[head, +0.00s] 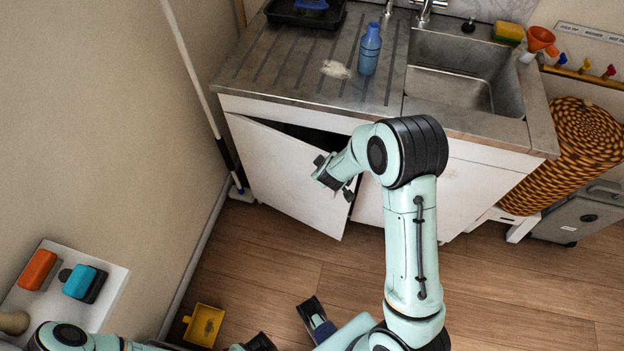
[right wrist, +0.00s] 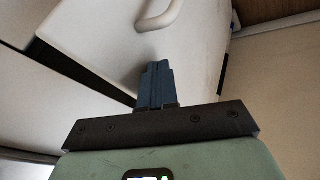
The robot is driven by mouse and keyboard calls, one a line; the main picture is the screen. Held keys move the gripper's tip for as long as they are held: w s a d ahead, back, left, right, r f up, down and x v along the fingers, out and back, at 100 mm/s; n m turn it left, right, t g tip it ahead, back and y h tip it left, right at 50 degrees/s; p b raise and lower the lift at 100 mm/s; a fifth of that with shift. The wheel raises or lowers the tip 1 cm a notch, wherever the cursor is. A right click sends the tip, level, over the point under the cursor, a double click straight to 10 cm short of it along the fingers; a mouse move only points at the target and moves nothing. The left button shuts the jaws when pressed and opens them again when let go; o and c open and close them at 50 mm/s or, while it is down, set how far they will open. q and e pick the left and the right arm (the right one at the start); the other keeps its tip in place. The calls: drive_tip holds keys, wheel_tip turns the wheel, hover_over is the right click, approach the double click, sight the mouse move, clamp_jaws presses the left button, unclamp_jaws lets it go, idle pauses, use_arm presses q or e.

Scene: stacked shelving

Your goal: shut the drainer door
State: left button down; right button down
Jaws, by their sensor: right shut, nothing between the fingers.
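The drainer door (head: 285,170) is the white door under the left, ribbed part of the counter. It stands ajar in the head view, hinged at the left, with its right edge swung out and a dark gap above it. My right gripper (head: 330,180) is at the upper right of the door's outer face. In the right wrist view its blue fingers (right wrist: 156,70) are shut and empty, close to a white panel (right wrist: 110,55) with a curved handle (right wrist: 160,17). I cannot tell whether they touch.
The counter (head: 300,75) holds a blue bottle (head: 370,50) and a black tray (head: 305,14). A broom (head: 210,110) leans by the left wall. A yellow box (head: 203,325) lies on the floor. A woven basket (head: 580,135) stands at the right. Wooden floor before the door is clear.

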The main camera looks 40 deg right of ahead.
drive_tip(key=d, duration=0.1)
drive_tip(key=w+d, duration=0.2)
drive_tip(key=shift+d, duration=0.4)
drive_tip(key=shift+s, duration=0.1)
